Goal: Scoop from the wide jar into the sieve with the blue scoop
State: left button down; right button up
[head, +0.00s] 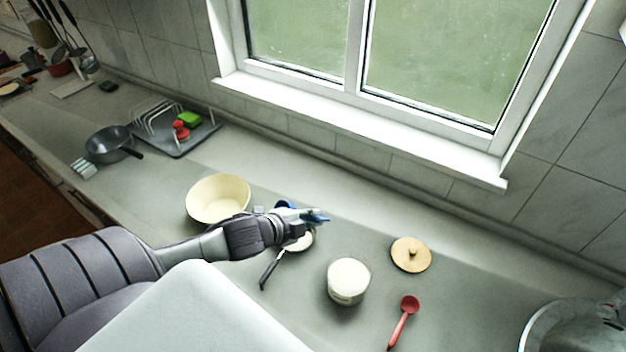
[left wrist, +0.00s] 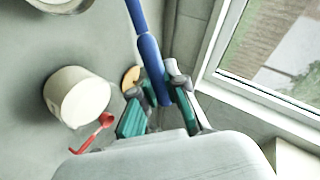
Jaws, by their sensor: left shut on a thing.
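My left gripper (head: 308,217) is shut on the blue scoop, whose handle (left wrist: 149,55) runs between the green finger pads in the left wrist view. The scoop is held above the counter; its bowl is mostly hidden in both views. The wide jar (head: 348,283) is off-white, squat and upright, to the right of and nearer than the gripper; it also shows in the left wrist view (left wrist: 77,97). A round pale piece with a dark handle (head: 269,274), apparently the sieve, lies partly hidden under the gripper. My right gripper is not in view.
A cream bowl (head: 217,200) stands left of the gripper. A wooden lid (head: 411,255) and a red spoon (head: 404,318) lie right of the jar. A metal pot (head: 562,328) is at the lower right. A dish rack (head: 165,128) and dark pan (head: 108,144) are farther left.

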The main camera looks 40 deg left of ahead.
pick_arm(q)
jog(key=shift+w+r+g, duration=0.1)
jog(key=shift+r+g, duration=0.8)
jog(key=shift+r, duration=0.05)
jog(key=shift+r+g+y, duration=0.5)
jog(key=shift+g, duration=1)
jog(key=shift+r+g, duration=0.7)
jog(key=shift+g, duration=0.1)
jog(key=shift+d+r+g+y, duration=0.1)
jog(key=shift+r+g+y, duration=0.5)
jog(key=shift+g, duration=0.6)
jog(key=shift+r+m+g, duration=0.25)
jog(key=shift+m+g, duration=0.05)
jog(key=shift+g, duration=0.2)
